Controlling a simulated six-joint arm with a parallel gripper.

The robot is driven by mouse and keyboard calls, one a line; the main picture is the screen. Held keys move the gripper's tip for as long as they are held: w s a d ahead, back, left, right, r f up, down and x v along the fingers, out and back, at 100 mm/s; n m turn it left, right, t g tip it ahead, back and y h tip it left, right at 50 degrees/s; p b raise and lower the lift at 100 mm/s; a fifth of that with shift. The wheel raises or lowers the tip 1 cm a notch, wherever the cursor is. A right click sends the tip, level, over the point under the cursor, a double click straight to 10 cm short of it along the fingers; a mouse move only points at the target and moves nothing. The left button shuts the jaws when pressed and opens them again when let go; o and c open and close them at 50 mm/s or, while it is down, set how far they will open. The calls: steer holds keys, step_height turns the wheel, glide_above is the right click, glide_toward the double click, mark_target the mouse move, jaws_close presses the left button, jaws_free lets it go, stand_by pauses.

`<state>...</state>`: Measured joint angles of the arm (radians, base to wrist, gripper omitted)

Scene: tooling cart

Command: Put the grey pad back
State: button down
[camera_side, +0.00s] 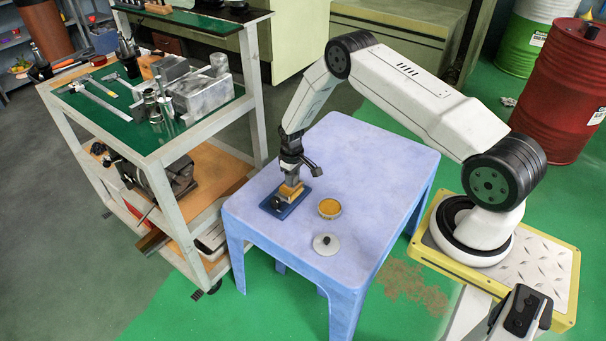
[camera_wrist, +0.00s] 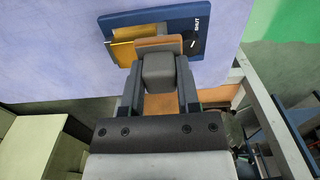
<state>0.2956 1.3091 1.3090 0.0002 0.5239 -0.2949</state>
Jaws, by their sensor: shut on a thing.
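The grey pad (camera_wrist: 158,72) shows as a grey block between the two fingers in the wrist view. My gripper (camera_wrist: 158,80) is shut on it. In the side view my gripper (camera_side: 291,166) points down over a blue plate (camera_side: 272,207) on the table, and the pad cannot be made out there. A brass-coloured block (camera_side: 290,191) stands on the plate, directly under the gripper. Whether pad and block touch is unclear.
A round tin with yellow contents (camera_side: 330,208) and a pale lid with a dark knob (camera_side: 326,243) lie right of the plate on the lilac table (camera_side: 372,160). A cart (camera_side: 160,150) with metal tools stands close on the left. The table's far right is clear.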

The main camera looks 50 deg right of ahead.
steer(key=s+a+r, duration=0.1)
steer(key=s+a, duration=0.3)
steer(key=s, duration=0.6)
steer(key=s+a+r, duration=0.1)
steer(key=s+a, duration=0.4)
steer(key=s, duration=0.6)
steer(key=shift+a+r, duration=0.15)
steer(key=shift+r, duration=0.15)
steer(key=shift+w, duration=0.1)
steer(key=w+f, duration=0.2)
steer(key=w, duration=0.2)
steer(key=w+d+f, duration=0.1)
steer(key=w+f, duration=0.2)
steer(key=w, duration=0.1)
steer(key=w+f, duration=0.3)
steer(key=w, duration=0.1)
steer(key=shift+w+d+f, duration=0.2)
steer(key=shift+d, duration=0.15)
steer(key=shift+w+d+f, duration=0.1)
steer(key=shift+w+f, duration=0.35)
steer(key=shift+f, duration=0.15)
